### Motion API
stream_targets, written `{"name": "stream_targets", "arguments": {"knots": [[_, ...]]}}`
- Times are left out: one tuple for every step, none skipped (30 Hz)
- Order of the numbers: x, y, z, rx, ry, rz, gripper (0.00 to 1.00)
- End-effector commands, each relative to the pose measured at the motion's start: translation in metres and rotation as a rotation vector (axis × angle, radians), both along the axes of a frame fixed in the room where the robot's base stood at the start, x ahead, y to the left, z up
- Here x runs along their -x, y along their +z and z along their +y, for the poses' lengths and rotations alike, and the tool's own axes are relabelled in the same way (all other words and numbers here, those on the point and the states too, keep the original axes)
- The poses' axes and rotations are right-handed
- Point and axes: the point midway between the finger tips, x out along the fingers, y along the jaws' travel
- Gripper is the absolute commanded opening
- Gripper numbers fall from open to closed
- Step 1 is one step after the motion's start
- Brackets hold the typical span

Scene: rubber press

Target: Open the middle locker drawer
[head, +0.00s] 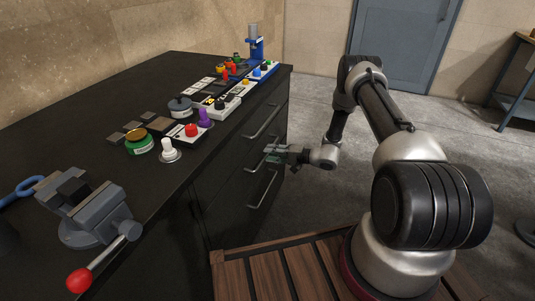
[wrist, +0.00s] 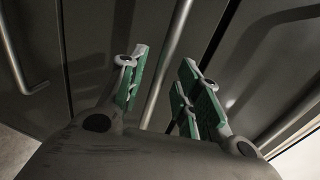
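The dark locker has three drawers, one above another, each with a bar handle. The middle drawer (head: 236,176) is closed, flush with the others. Its silver handle (head: 256,166) is partly hidden by my gripper (head: 269,153) in the head view. In the wrist view my gripper (wrist: 164,62) is open, with green-padded fingers on either side of the middle handle (wrist: 172,52). The bar runs slantwise through the gap and shows space to both fingers. I cannot tell how deep the bar sits between them.
The upper handle (head: 263,123) and lower handle (head: 264,190) lie close above and below my gripper. The black worktop (head: 100,104) carries a vise (head: 92,212), buttons and switch boxes. Bare floor (head: 310,108) lies right of the drawers, and a wooden slatted platform (head: 270,273) is in front.

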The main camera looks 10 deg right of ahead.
Motion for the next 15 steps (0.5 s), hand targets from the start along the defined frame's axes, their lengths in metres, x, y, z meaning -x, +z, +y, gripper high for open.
{"name": "stream_targets", "arguments": {"knots": [[-0.004, -0.002, 0.006, 0.001, 0.002, 0.000, 0.33], [-0.006, -0.002, 0.009, 0.001, 0.003, 0.000, 0.33], [-0.008, -0.003, 0.012, 0.001, 0.003, -0.001, 0.33], [-0.010, -0.003, 0.014, 0.001, 0.002, -0.001, 0.33], [-0.011, -0.004, 0.016, 0.000, 0.001, -0.001, 0.33], [-0.012, -0.004, 0.017, 0.000, 0.001, -0.001, 0.33], [-0.013, -0.004, 0.018, 0.000, 0.001, -0.001, 0.33], [-0.013, -0.004, 0.018, 0.000, 0.001, -0.001, 0.33], [-0.014, -0.004, 0.019, 0.000, 0.001, 0.000, 0.33], [-0.014, -0.004, 0.019, 0.000, 0.001, 0.000, 0.33], [-0.014, -0.004, 0.019, 0.000, 0.001, 0.000, 0.33], [-0.014, -0.004, 0.019, 0.000, 0.001, 0.000, 0.33], [-0.014, -0.004, 0.019, 0.000, 0.001, 0.000, 0.33], [-0.013, -0.004, 0.019, 0.000, 0.001, 0.000, 0.33], [-0.013, -0.004, 0.019, 0.000, 0.001, 0.000, 0.30]]}}
